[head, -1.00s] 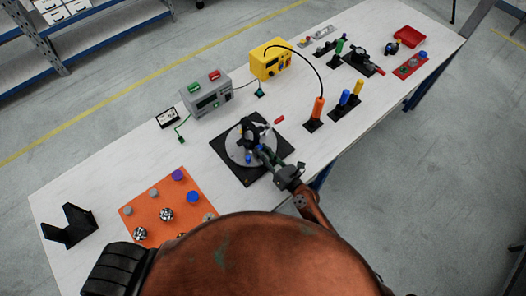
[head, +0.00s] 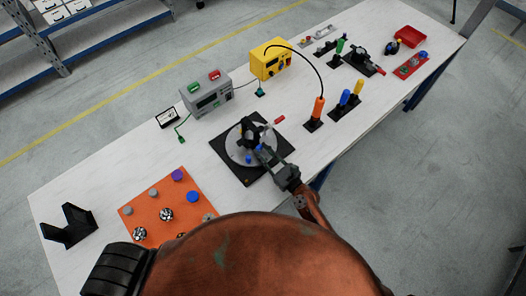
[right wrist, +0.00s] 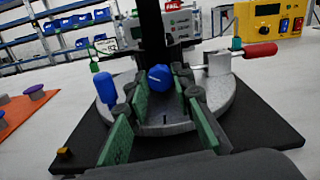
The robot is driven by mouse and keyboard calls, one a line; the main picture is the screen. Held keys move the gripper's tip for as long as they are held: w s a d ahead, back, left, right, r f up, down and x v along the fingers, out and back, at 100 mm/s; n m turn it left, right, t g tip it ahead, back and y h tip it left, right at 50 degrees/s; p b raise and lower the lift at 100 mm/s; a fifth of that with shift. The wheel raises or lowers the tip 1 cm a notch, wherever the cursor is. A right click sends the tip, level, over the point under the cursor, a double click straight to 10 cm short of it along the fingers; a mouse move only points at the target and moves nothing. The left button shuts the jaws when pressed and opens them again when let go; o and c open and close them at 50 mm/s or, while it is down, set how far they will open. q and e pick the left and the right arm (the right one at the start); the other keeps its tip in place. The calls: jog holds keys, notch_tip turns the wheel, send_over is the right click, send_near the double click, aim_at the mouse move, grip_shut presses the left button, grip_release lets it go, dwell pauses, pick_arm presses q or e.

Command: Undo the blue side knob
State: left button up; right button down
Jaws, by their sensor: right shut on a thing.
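A round grey disc (head: 236,156) on a black base plate (head: 278,140) carries a black upright post (right wrist: 151,25). A blue knob (right wrist: 160,78) is on the near side of the post, low down. My right gripper (right wrist: 161,84) is shut on this knob, with a green-padded finger on each side of it. In the head view my right gripper (head: 264,153) reaches the disc from the lower right. A second blue knob (right wrist: 105,87) stands to the left on the disc, apart from the fingers. My left gripper is not in view.
A red-tipped handle (right wrist: 260,50) sticks out at the right of the fixture. An orange mat (head: 150,208) with several knobs lies to the left. Grey (head: 206,96) and yellow (head: 270,62) boxes stand behind. An orange-handled tool (head: 318,108) stands to the right.

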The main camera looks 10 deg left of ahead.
jog(key=shift+n, duration=0.5)
jog(key=c, duration=1.7)
grip_release()
jog(key=shift+o, duration=0.2)
jog(key=v, duration=1.2)
